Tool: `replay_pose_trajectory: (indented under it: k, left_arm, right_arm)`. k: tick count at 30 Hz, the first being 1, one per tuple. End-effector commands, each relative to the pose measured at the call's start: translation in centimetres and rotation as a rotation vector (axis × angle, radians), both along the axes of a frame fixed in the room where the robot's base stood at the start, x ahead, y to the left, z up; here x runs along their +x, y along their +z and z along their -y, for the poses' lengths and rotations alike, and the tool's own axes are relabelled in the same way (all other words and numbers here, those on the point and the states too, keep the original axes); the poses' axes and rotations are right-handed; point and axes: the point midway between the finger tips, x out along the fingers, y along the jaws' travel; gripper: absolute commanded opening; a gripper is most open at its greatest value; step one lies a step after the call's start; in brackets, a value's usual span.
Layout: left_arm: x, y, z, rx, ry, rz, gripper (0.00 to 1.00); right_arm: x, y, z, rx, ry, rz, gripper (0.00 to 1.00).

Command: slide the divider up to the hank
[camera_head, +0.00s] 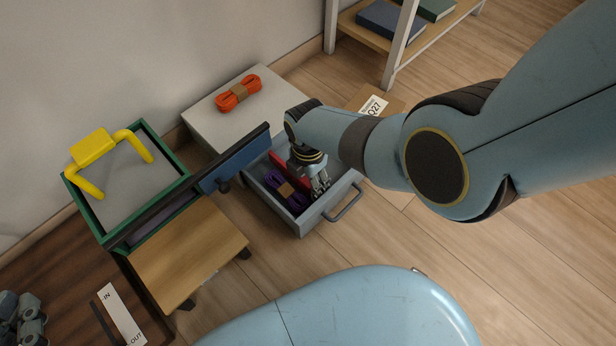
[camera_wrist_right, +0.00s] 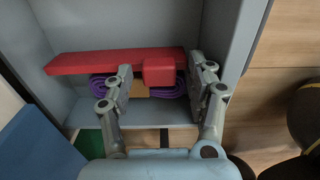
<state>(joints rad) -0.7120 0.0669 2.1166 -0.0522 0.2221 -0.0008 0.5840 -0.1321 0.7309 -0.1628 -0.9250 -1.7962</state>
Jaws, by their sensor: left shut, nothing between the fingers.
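A red divider (camera_wrist_right: 100,62) stands across the open grey drawer (camera_head: 300,228), with a block-shaped red tab (camera_wrist_right: 158,71) on it. The divider also shows in the head view (camera_head: 280,160), partly behind my right gripper. A purple hank (camera_head: 274,180) with a tan band lies in the drawer beside the divider. In the right wrist view the hank (camera_wrist_right: 101,88) is partly hidden by the divider and tab; I cannot tell whether they touch. My right gripper (camera_wrist_right: 160,70) is open, its fingers on either side of the tab. My left gripper (camera_head: 25,318) is shut and empty at the bottom left.
An orange hank (camera_head: 238,93) lies on the grey cabinet top (camera_head: 205,125). A green-edged bin (camera_head: 165,157) with a yellow handle (camera_head: 92,147) stands left, near a wooden board (camera_head: 190,255). A dark wooden surface (camera_head: 50,285) is at lower left. Open floor lies right of the drawer.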

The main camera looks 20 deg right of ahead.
Motion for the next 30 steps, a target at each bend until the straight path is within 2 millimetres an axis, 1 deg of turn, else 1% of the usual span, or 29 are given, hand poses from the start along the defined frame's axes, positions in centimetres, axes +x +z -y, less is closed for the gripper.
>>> replay_pose_trajectory:
  k: [7, 11, 14, 24, 30]
  left_arm:
    - [0.1, 0.1, 0.0, -0.001, 0.001, 0.004, 0.0]
    - [0.1, 0.1, 0.0, -0.001, 0.001, 0.004, 0.0]
    - [0.0, 0.1, 0.0, 0.0, 0.0, 0.003, 0.0]
    - [0.0, 0.1, 0.0, 0.0, 0.0, 0.002, 0.0]
    - [0.0, 0.1, 0.0, 0.0, 0.0, 0.002, 0.0]
  right_arm:
    - [0.1, 0.1, 0.0, 0.0, 0.0, 0.002, 0.57]
    - [0.2, 0.8, 0.0, 0.0, 0.0, 0.004, 0.57]
    - [0.1, 1.8, -0.1, 0.0, -0.001, 0.004, 0.57]
    - [0.1, 6.3, 0.0, 0.001, -0.001, 0.003, 0.57]
    - [0.1, 7.5, 0.0, 0.0, 0.0, 0.001, 0.57]
